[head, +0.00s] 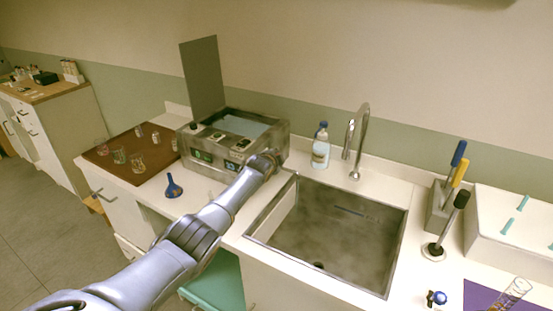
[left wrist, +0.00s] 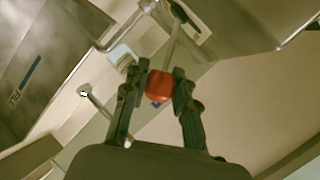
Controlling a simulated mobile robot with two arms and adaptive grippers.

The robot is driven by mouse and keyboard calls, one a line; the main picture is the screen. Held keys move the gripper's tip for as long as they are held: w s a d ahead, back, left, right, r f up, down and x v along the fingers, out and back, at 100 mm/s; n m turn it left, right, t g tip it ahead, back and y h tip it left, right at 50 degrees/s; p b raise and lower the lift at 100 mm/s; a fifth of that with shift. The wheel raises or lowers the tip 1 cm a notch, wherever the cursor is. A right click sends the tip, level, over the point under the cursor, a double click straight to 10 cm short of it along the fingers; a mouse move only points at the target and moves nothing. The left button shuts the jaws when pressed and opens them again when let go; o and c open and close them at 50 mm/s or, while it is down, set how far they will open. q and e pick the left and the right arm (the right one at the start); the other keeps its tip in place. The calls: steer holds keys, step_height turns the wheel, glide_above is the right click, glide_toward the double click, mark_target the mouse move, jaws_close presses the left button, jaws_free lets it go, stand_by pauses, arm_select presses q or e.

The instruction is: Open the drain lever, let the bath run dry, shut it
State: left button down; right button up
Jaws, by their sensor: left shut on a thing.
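The bath (head: 205,140) is a steel box on the counter with its lid (head: 203,75) raised. A pale blue surface (head: 240,126) that looks like water shows inside; its depth is unclear. My left gripper (head: 272,160) is at the bath's right side, beside the sink. In the left wrist view, my left gripper (left wrist: 158,92) is shut on the red knob of the drain lever (left wrist: 158,86). A thin metal rod runs from the knob toward the bath's metal body (left wrist: 240,22). In the head view the lever is hidden behind my gripper. My right gripper is out of view.
The steel sink (head: 330,245) is right of the bath, with a blue FILL line in the left wrist view. A tap (head: 350,150) and bottle (head: 320,148) stand behind it.

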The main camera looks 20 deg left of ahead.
arm_select(q)
steer(key=c, duration=1)
jaws_free()
steer(key=shift+v, duration=6)
